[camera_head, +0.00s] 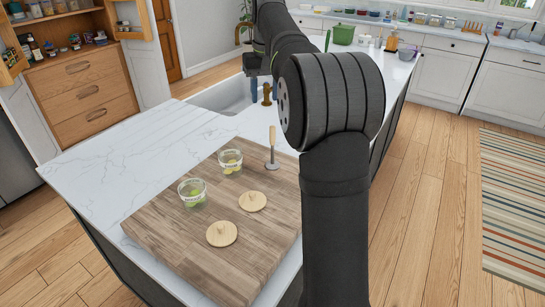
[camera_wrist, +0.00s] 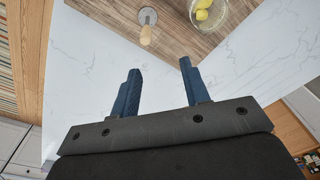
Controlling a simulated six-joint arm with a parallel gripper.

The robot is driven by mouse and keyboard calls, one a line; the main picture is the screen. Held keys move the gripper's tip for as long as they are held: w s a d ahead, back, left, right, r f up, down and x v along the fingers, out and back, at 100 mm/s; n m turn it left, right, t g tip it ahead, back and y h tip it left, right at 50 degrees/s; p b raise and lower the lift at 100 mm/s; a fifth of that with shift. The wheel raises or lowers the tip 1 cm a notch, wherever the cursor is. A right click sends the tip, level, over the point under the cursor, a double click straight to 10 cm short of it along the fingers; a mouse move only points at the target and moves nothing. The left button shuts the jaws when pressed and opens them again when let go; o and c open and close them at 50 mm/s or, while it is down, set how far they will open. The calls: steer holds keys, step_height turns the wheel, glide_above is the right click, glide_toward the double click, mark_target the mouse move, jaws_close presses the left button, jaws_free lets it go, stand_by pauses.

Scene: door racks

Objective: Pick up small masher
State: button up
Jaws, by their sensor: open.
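The small masher (camera_head: 272,150) stands upright near the back right corner of the wooden board, wooden handle up and a round metal plate at its foot. In the wrist view the masher (camera_wrist: 146,30) is ahead of my gripper, its handle end pointing toward the jaws. My gripper (camera_wrist: 158,78) is open and empty, with its two blue fingers apart over the white counter. It is clear of the masher. In the head view the gripper (camera_head: 266,88) is partly hidden by my arm, near the sink.
Two glass bowls with yellow-green pieces, one nearer (camera_head: 193,193) and one farther (camera_head: 230,162), stand on the wooden board (camera_head: 160,225). Two round wooden lids (camera_head: 222,234) (camera_head: 252,201) lie in front. The sink (camera_head: 225,97) is behind; the white counter (camera_head: 110,150) at left is clear.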

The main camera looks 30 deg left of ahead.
step_height(320, 180, up, 3)
steer(key=w+d+n, duration=0.1)
steer(key=d+n, duration=0.1)
steer(key=n, duration=0.4)
glide_above(273, 143)
steer(key=shift+h, duration=0.4)
steer(key=f, duration=1.1)
steer(key=shift+w+d+f, duration=0.1)
steer(key=shift+w+f, duration=0.15)
steer(key=shift+w, duration=0.1)
steer(key=shift+a+f, duration=0.15)
steer(key=shift+f, duration=1.35)
steer(key=shift+a+f, duration=0.15)
steer(key=shift+f, duration=1.35)
steer(key=shift+c, duration=0.4)
jaws_close()
